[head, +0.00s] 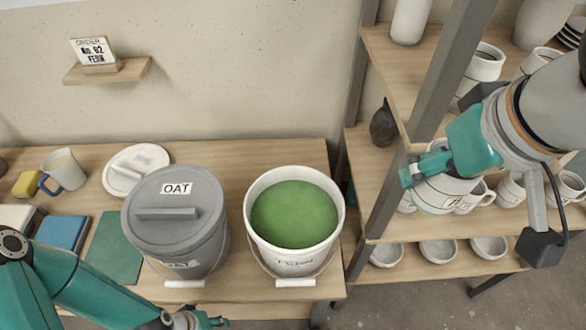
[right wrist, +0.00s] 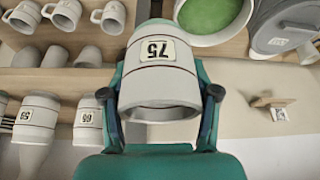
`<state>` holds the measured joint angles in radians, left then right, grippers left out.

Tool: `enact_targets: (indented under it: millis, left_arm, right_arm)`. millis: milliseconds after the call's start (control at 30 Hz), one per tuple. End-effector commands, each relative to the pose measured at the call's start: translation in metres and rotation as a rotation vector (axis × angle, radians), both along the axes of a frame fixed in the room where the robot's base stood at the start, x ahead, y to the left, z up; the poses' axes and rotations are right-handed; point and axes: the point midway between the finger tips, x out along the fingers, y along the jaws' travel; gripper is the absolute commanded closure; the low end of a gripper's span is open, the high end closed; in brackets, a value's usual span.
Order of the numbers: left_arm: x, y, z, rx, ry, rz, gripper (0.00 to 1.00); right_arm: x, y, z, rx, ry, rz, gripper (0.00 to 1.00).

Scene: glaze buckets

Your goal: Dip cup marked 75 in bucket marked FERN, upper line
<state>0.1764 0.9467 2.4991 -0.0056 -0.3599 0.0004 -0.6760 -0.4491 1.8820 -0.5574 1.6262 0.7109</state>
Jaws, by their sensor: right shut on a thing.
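The cup marked 75 (right wrist: 158,75) is pale, with thin dark lines around it; its label reads upside down in the right wrist view. My right gripper (head: 424,168) is shut on it, with a finger on each side. In the head view the cup (head: 440,195) is partly hidden by the gripper and hangs in front of the shelves, right of the bucket and apart from it. The bucket marked FERN (head: 293,258) stands open on the table, with green glaze (head: 293,213) inside. It also shows in the right wrist view (right wrist: 245,30). My left gripper (head: 197,320) is at the bottom edge, partly cut off.
A lidded grey bucket marked OAT (head: 175,235) stands left of FERN. A white lid (head: 135,168), a mug (head: 63,168) and a yellow sponge (head: 28,184) lie further left. Shelves with several cups and bowls (head: 438,252) and a grey post (head: 425,100) stand at right.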

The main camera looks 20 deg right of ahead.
Motion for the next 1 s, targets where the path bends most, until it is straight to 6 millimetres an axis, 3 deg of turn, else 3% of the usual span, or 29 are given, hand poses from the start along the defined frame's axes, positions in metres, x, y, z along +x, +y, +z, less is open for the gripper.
enact_targets:
  millis: [167, 267, 467, 700, 833, 1000]
  left_arm:
    - [0.000, 0.000, -0.003, 0.000, 0.000, 0.000, 0.62]
    - [0.000, 0.000, -0.011, 0.000, 0.000, 0.000, 0.62]
    - [0.000, 0.000, -0.039, 0.000, 0.000, 0.000, 0.62]
    - [0.000, 0.000, -0.070, 0.000, 0.000, 0.000, 0.62]
    - [0.000, 0.000, -0.080, 0.000, 0.000, 0.000, 0.62]
    - [0.000, 0.000, -0.086, 0.000, 0.000, 0.000, 0.62]
  right_arm:
    - [0.006, 0.004, -0.004, -0.002, 0.002, 0.006, 0.81]
    - [0.020, 0.013, -0.015, -0.008, 0.002, 0.003, 0.81]
    - [0.075, 0.047, -0.060, -0.018, 0.001, -0.013, 0.81]
    - [0.143, 0.092, -0.130, -0.015, -0.001, -0.027, 0.81]
    - [0.167, 0.109, -0.161, -0.007, 0.000, -0.030, 0.81]
    - [0.182, 0.120, -0.181, 0.001, 0.001, -0.032, 0.81]
